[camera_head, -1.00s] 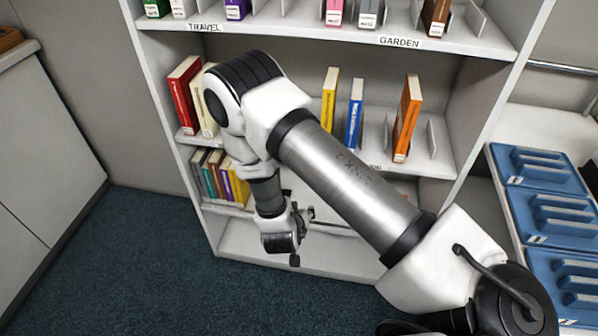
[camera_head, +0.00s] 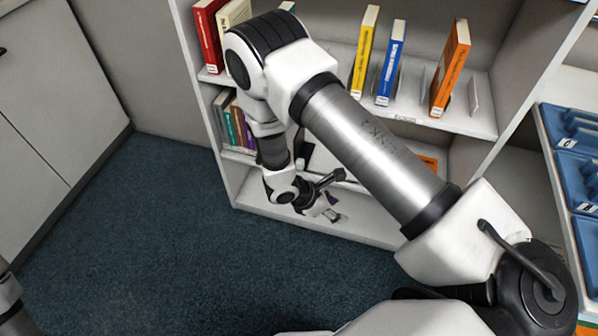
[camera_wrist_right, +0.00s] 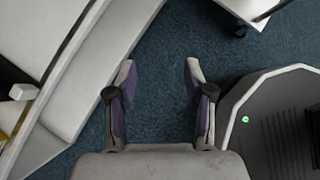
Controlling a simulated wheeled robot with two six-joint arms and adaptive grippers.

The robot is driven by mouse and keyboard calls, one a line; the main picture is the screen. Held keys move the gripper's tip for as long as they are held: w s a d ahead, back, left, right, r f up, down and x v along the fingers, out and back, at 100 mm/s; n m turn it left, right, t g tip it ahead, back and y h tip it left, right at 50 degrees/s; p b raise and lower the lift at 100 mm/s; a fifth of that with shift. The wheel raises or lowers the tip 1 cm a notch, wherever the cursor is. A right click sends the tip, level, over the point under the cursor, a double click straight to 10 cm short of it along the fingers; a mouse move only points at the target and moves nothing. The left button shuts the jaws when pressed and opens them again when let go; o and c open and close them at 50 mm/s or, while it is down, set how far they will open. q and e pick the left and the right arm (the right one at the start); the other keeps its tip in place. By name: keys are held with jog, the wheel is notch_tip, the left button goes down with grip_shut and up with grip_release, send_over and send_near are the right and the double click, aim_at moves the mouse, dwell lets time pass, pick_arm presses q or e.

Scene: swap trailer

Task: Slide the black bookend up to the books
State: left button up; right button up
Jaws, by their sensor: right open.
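The books on the lower shelf (camera_head: 236,122) stand at its left end, partly behind my right arm. A dark shape (camera_head: 304,148) shows just right of the arm at the lower shelf level. It may be the black bookend, but the arm hides most of it, and I cannot tell whether it touches the books. My right gripper (camera_head: 328,203) is low in front of the bookcase, near its bottom board. In the right wrist view its fingers (camera_wrist_right: 159,76) are apart, with only blue carpet between them. My left gripper is out of view.
The bookcase's middle shelf holds upright books, including an orange one (camera_head: 450,68), and a pale bookend (camera_head: 474,96). An orange item (camera_head: 428,162) shows on the lower shelf. Blue trays (camera_head: 575,145) stand at the right. The carpet (camera_head: 150,240) is clear at left.

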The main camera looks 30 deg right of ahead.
jog(key=w+d+f+n+t+h+b, duration=0.1)
jog(key=w+n+t+h+b, duration=0.15)
jog(key=w, duration=0.25)
jog(key=w+d+n+t+h+b, duration=0.1)
jog(key=w+d+n+t+b, duration=0.1)
jog(key=w+n+t, duration=0.3)
jog(key=n+t+y+b, duration=0.1)
jog(key=n+t+b, duration=0.25)
jog(key=b, duration=0.55)
send_near(299, 163)
jog(key=x, duration=0.2)
jog(key=b+x, duration=0.1)
jog(key=x, duration=0.5)
jog(key=shift+d+f, duration=0.1)
jog(key=shift+f, duration=0.15)
jog(key=shift+w+d+t+b, duration=0.3)
jog(key=shift+w+d, duration=0.05)
jog(key=shift+w, duration=0.05)
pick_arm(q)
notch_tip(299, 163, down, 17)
pick_arm(e)
grip_shut()
